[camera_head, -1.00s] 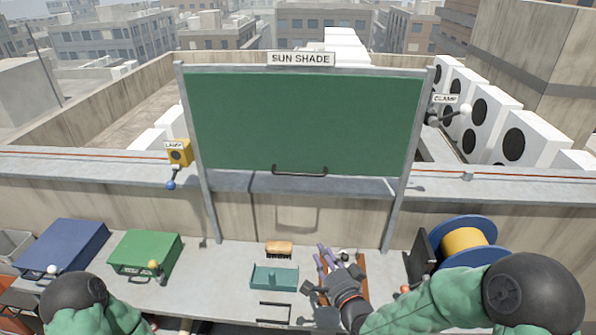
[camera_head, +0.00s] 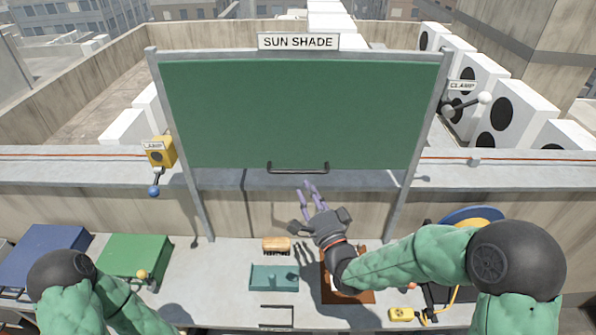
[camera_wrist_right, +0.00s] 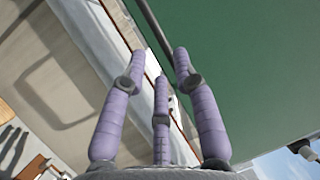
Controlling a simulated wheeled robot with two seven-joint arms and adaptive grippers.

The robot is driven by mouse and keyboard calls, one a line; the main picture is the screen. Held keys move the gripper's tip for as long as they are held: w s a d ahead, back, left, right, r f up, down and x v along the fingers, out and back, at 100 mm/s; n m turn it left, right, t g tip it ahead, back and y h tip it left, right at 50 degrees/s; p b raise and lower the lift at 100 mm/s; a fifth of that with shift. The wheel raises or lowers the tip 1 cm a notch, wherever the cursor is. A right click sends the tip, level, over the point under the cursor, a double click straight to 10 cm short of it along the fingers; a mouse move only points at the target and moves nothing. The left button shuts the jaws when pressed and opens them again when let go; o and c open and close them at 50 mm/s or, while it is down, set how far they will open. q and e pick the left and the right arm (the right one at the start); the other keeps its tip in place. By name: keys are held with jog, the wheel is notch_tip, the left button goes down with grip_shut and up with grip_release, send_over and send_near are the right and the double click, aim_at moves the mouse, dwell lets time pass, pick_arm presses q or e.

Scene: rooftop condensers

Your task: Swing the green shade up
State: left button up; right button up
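The green shade (camera_head: 290,110) hangs as a flat panel in a grey metal frame under the SUN SHADE sign (camera_head: 298,41). Its dark bar handle (camera_head: 297,166) runs along the lower edge. My right gripper (camera_head: 309,186) is just below the handle in the head view, its purple fingers pointing up at it. In the right wrist view the fingers (camera_wrist_right: 160,68) are spread with nothing between them, and the green panel (camera_wrist_right: 245,70) fills the upper right. A dark bar (camera_wrist_right: 152,28) passes near the fingertips; contact is not clear. My left gripper is out of view.
The clamp lever (camera_head: 468,104) sits at the frame's right post, the yellow lamp box (camera_head: 159,152) at its left. On the bench are a brush (camera_head: 276,246), a teal tray (camera_head: 274,278), a green case (camera_head: 140,257), a blue case (camera_head: 42,254) and a yellow device (camera_head: 402,314).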

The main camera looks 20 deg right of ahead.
aim_at(299, 173)
jog(key=x, duration=0.7)
jog(key=shift+w, duration=0.2)
grip_shut()
